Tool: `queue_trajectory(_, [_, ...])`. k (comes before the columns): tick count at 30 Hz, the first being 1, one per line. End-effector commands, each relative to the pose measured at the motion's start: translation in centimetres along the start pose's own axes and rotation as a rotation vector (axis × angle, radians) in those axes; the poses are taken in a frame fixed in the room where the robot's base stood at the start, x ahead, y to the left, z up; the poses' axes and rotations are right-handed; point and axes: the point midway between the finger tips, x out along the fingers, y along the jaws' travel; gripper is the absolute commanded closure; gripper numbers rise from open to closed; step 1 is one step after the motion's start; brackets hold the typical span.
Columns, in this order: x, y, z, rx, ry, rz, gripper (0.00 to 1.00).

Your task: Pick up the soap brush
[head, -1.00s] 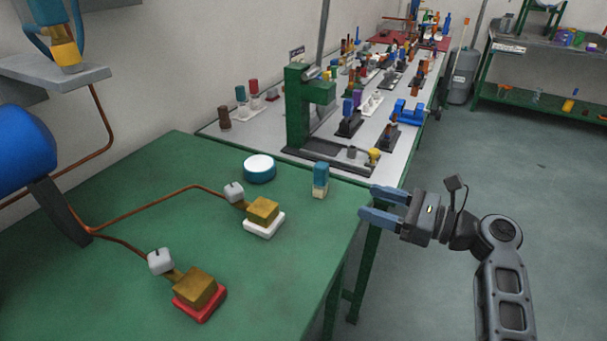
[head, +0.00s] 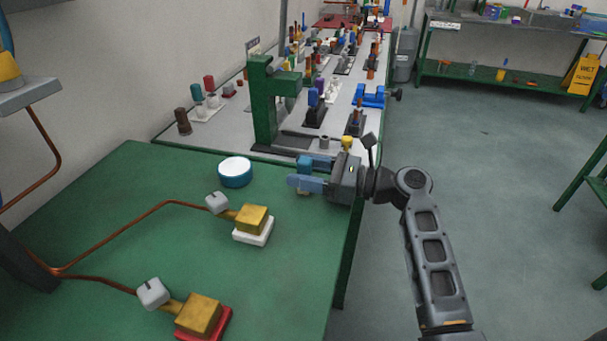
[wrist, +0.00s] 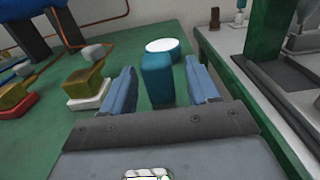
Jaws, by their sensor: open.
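The soap brush (head: 304,163) is a small teal block standing near the right edge of the green table (head: 110,215). In the wrist view the brush (wrist: 157,80) stands between my two blue fingers, with a gap visible on each side. My gripper (head: 303,172) is open and reaches in over the table edge from the right. It also shows in the wrist view (wrist: 163,88), with its fingers on either side of the brush.
A round teal tin with a white top (head: 235,173) stands left of the brush. A brass valve on a white base (head: 252,222) and one on a red base (head: 202,318) join copper pipes. A green press (head: 264,105) stands on the crowded bench behind. Open floor lies right.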

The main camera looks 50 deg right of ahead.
Motion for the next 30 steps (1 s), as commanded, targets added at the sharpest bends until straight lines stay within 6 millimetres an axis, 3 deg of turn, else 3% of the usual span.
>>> queue_trajectory(6, [2.0, 0.0, 0.0, 0.0, 0.0, 0.0, 0.4])
queue_trajectory(13, [2.1, 0.0, 0.0, 0.0, 0.0, -0.001, 0.4])
queue_trajectory(30, [2.1, 0.0, 0.0, 0.0, 0.0, -0.001, 0.95])
